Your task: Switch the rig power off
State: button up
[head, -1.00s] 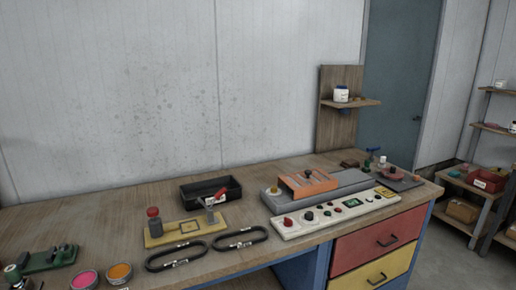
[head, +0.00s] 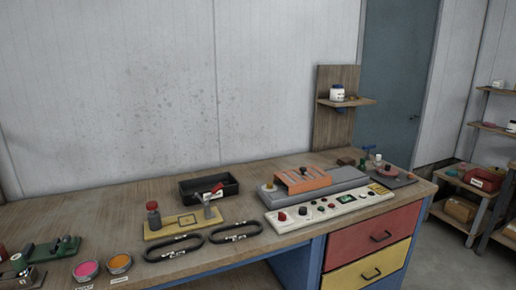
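A long white control panel (head: 325,209) with a row of knobs and buttons lies along the bench front, right of centre. A red knob (head: 282,216) sits at its left end, with dark and small coloured controls beside it. A small green-lit display (head: 346,198) is near its right part. Which control is the rig power cannot be read at this size. Behind the panel is a grey rig (head: 345,180) with an orange cover (head: 303,181). My gripper is not in view.
Pink (head: 87,269) and orange (head: 119,264) pots are at front left. Drawers (head: 374,238) are below right.

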aim_at(282, 218)
jog(key=i+j, duration=0.1)
jog(key=i+u, duration=0.1)
jog(key=i, duration=0.35)
jog(key=i+l+u, duration=0.1)
jog(key=i, duration=0.35)
jog(key=l, duration=0.1)
